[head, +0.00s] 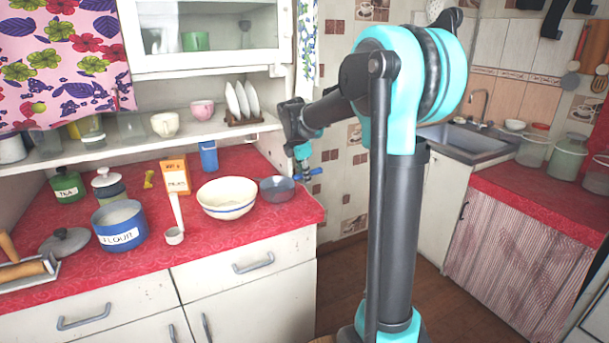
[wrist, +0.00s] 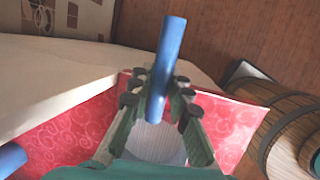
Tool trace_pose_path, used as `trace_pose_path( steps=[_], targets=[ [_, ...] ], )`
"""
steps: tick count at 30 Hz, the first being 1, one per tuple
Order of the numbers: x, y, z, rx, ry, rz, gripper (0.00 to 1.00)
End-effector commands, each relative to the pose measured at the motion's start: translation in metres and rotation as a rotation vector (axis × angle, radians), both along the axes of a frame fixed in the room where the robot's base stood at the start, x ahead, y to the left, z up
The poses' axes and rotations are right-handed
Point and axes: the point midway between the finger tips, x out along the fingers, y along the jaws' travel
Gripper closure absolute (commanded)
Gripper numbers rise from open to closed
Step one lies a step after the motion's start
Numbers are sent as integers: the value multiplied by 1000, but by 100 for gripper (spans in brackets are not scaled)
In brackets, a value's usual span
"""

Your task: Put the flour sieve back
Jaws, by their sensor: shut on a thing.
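My gripper (head: 303,165) is at the right end of the red counter, pointing down. It is shut on the blue handle (wrist: 170,55) of the flour sieve, which sticks out past the fingers in the wrist view. In the head view the sieve's round grey bowl (head: 277,189) is just left of my gripper, beside the white bowl. Its pale mesh (wrist: 158,143) shows partly between the fingers in the wrist view. I cannot tell whether the sieve touches the counter. The blue flour canister (head: 120,237) stands open on the left part of the counter, its grey lid (head: 65,242) beside it.
A tea tin (head: 68,187) is at the back left. A low shelf (head: 150,138) with cups and plates overhangs the back.

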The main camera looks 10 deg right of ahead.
Motion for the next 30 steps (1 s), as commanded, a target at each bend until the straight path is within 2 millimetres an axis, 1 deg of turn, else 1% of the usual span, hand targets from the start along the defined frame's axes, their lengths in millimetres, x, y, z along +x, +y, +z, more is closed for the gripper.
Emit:
trace_pose_path(
  steps=[2, 3, 8, 9, 16, 20, 23, 30],
  targets=[
    [0, 0, -1, 0, 0, 0, 100],
    [0, 0, -1, 0, 0, 0, 79],
    [0, 0, -1, 0, 0, 0, 59],
    [0, 0, -1, 0, 0, 0, 58],
    [0, 0, -1, 0, 0, 0, 58],
    [-1, 1, 4, 0, 0, 1, 58],
    [-5, 4, 17, 0, 0, 1, 58],
    [-18, 12, 63, 0, 0, 1, 58]
  ],
)
